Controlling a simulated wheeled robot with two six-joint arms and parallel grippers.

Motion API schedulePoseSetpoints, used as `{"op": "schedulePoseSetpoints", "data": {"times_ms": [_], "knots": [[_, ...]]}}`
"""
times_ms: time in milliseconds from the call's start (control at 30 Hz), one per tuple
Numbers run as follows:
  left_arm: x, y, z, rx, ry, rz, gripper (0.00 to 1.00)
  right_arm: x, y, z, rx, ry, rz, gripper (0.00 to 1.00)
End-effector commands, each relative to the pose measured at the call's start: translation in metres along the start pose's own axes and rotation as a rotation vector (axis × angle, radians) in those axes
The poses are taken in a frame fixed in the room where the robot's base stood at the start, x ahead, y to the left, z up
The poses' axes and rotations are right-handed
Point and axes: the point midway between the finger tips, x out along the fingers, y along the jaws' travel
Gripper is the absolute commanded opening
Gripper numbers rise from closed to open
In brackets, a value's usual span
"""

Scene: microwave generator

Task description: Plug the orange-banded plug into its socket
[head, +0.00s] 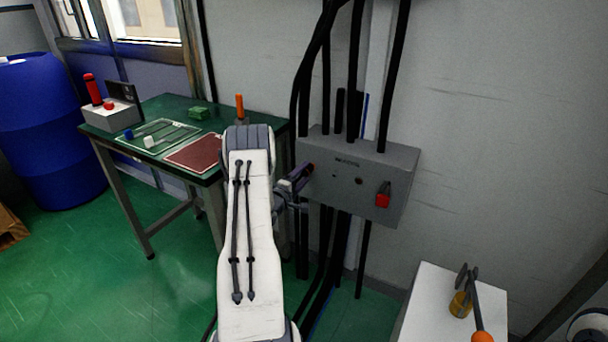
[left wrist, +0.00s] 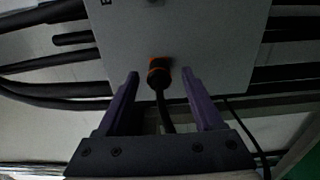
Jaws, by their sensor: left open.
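A grey control box (head: 360,178) is fixed to the wall, with black cables above and below it. My left gripper (head: 301,177) is at the box's left side, partly hidden by my arm. In the left wrist view the orange-banded plug (left wrist: 158,72) is at the box's grey face (left wrist: 190,35), and its black cable hangs down. It looks seated in the face, but its front end is hidden. My left gripper (left wrist: 160,80) is open, its purple fingers either side of the plug and cable, with gaps.
A green table (head: 165,105) with a red mat and small items stands to the left. A blue barrel (head: 40,125) is beyond it. A white stand (head: 430,310) with a yellow item is at the lower right.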

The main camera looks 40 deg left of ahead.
Motion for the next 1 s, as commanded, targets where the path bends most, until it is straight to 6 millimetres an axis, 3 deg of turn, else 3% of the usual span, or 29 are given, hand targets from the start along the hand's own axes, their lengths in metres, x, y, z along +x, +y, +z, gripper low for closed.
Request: {"op": "schedulePoseSetpoints", "data": {"times_ms": [300, 500, 833, 1000], "knots": [[-0.06, 0.001, -0.002, -0.003, 0.004, -0.001, 0.68, -0.008, -0.001, 0.0, 0.0, 0.0, 0.0, 0.5], [-0.089, 0.001, -0.001, -0.001, 0.002, 0.0, 0.68, -0.01, -0.001, -0.001, 0.0, 0.0, 0.0, 0.5], [-0.099, 0.001, 0.0, 0.0, -0.001, 0.002, 0.68, -0.01, -0.001, -0.001, 0.0, 0.0, 0.0, 0.5], [-0.086, 0.005, 0.014, 0.079, -0.014, -0.052, 0.68, -0.01, -0.001, -0.001, 0.0, 0.0, 0.0, 0.5]]}}
